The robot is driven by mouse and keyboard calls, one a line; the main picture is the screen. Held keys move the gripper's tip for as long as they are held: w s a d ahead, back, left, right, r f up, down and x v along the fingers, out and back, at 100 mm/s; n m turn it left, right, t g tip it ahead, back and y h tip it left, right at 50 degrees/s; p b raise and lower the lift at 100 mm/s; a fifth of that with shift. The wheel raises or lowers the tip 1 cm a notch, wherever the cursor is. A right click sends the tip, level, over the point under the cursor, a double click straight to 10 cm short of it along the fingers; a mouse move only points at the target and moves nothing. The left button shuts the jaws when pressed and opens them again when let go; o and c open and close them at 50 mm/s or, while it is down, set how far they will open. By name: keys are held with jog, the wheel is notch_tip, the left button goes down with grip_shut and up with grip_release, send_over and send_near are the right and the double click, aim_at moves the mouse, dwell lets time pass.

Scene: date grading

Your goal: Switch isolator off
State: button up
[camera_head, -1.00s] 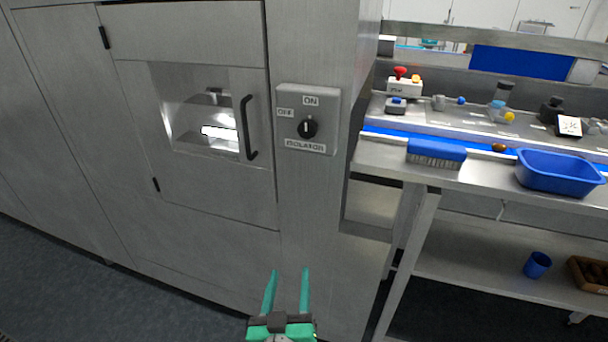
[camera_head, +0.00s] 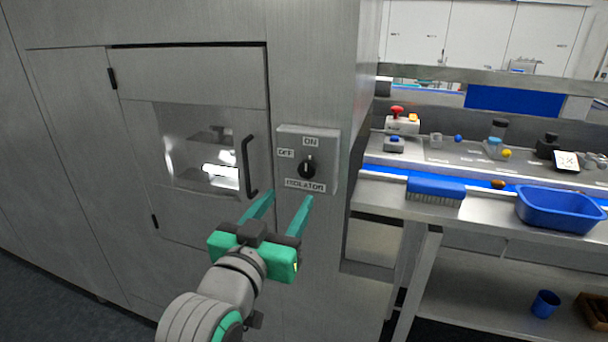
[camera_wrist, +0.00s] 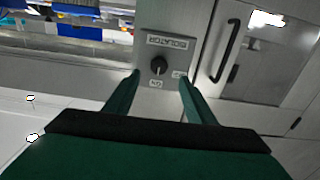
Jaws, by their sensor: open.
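The isolator (camera_head: 325,144) is a grey box on the steel cabinet's narrow front face. It has ON at the top, OFF at the left and ISOLATOR below. Its black knob (camera_head: 307,167) stands with its pointer up toward ON. My green gripper (camera_head: 287,199) is open and empty, below and in front of the box, apart from the knob. In the wrist view the isolator (camera_wrist: 183,49) appears upside down, with its knob (camera_wrist: 158,66) seen between and beyond the two fingers (camera_wrist: 159,75).
A cabinet door with a window and black handle (camera_head: 248,167) is just left of the isolator. To the right a bench holds a blue brush (camera_head: 436,188), a blue tub (camera_head: 560,207) and a red-button box (camera_head: 402,121). A blue cup (camera_head: 545,303) sits on the lower shelf.

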aim_at(306, 172)
jog(key=x, duration=1)
jog(key=shift+w+d+r, duration=0.1)
jog(key=shift+w+r, duration=0.2)
jog(key=c, duration=1)
jog(key=shift+c, duration=0.2)
